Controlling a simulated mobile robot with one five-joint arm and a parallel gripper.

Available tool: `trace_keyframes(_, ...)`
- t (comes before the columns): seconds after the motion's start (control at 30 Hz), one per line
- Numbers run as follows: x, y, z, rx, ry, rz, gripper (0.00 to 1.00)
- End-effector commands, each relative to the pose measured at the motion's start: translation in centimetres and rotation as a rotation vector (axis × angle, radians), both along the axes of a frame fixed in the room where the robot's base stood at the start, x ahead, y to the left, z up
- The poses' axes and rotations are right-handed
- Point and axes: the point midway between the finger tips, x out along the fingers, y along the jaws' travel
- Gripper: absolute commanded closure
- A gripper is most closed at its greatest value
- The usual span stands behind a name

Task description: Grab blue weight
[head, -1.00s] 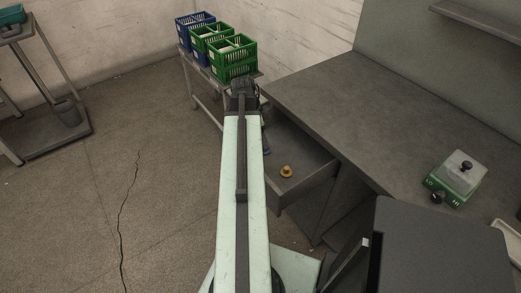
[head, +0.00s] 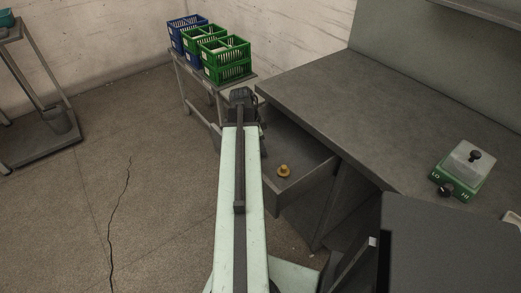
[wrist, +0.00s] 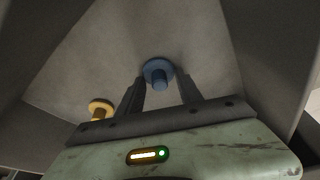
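The blue weight (wrist: 157,74), a round disc with a knob, is in the drawer. In the wrist view it lies just beyond and between the fingertips of my gripper (wrist: 161,85). The two dark fingers are spread apart, with a gap around the weight's knob, and hold nothing. In the head view my arm hides the blue weight and the fingers. A yellow weight (wrist: 100,108) lies left of my gripper in the wrist view. It also shows in the head view (head: 284,171), right of my arm.
The open drawer (head: 306,187) has walls close around my gripper, under the grey worktop (head: 330,85). Green crates (head: 226,72) and blue crates stand on a bench (head: 191,80) behind. A green-and-white device (head: 462,168) sits on the worktop.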

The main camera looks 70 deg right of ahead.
Motion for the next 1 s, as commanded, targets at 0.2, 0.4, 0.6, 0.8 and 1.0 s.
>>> trace_keyframes(0.2,0.0,0.0,0.0,0.000,0.000,0.000,0.99)
trace_keyframes(0.4,0.1,0.0,0.5,0.000,0.000,0.001,0.99)
trace_keyframes(0.6,0.1,0.0,3.3,0.000,0.000,0.001,0.99)
trace_keyframes(0.8,0.1,0.0,7.7,0.000,0.000,0.001,0.99)
trace_keyframes(1.0,0.1,0.1,10.2,0.000,0.000,0.002,0.99)
